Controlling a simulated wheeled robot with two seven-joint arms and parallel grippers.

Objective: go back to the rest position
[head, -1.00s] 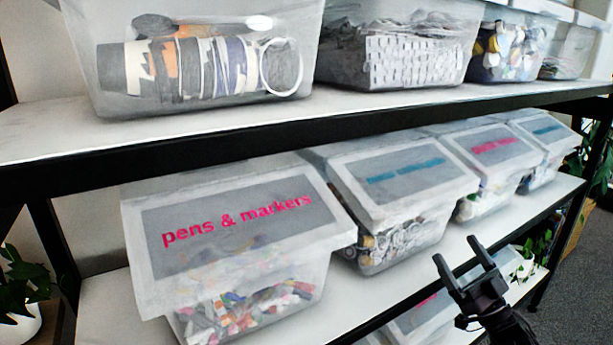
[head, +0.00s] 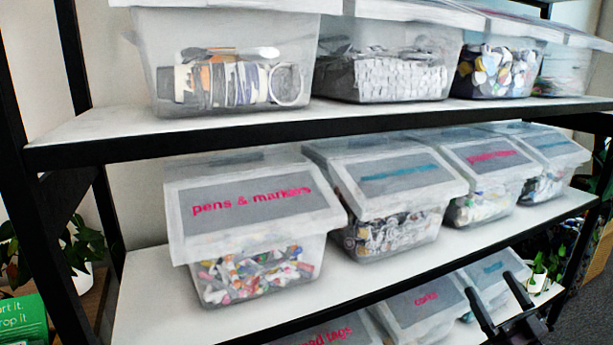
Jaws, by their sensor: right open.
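My right gripper (head: 497,301) is at the lower right of the head view, pointing up. Its two dark fingers are apart, with nothing between them. It is in front of the lower shelf's bins, and its base runs toward the bottom edge of the picture. My left gripper is not in view.
A black-framed shelf rack fills the view. The middle shelf (head: 150,297) bears a "pens & markers" bin (head: 255,215) and several other lidded bins. The upper shelf (head: 115,124) also holds clear bins. A plant (head: 80,245) and a green sign (head: 22,322) stand at left.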

